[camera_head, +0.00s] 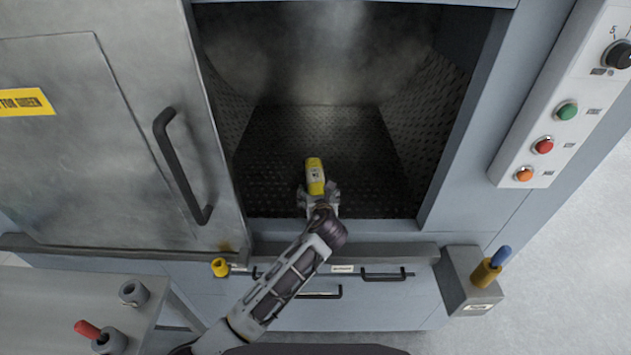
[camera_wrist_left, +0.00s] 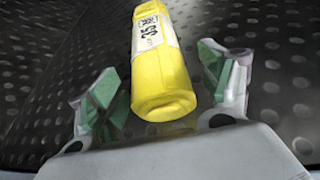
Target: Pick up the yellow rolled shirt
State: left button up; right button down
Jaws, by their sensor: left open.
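The yellow rolled shirt (camera_head: 315,172) lies on the dark studded floor inside the open washer chamber, near its front. In the left wrist view the yellow rolled shirt (camera_wrist_left: 163,75) shows a white label with black print, and its near end lies between the fingers. My left gripper (camera_head: 318,196) reaches into the chamber from the front. In the left wrist view my left gripper (camera_wrist_left: 163,98) is open, with one green-padded finger on each side of the roll. A gap shows on the left side; on the right the finger is close to the roll. My right gripper is not in view.
The washer door (camera_head: 90,140) with a black handle (camera_head: 182,165) stands at the left. A control panel (camera_head: 560,100) with buttons is at the right. A grey table (camera_head: 60,300) is at the lower left.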

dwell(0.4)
pick_arm(q)
jog(key=c, duration=1.2)
jog(key=shift+r, duration=0.15)
jog(key=shift+r, duration=4.9)
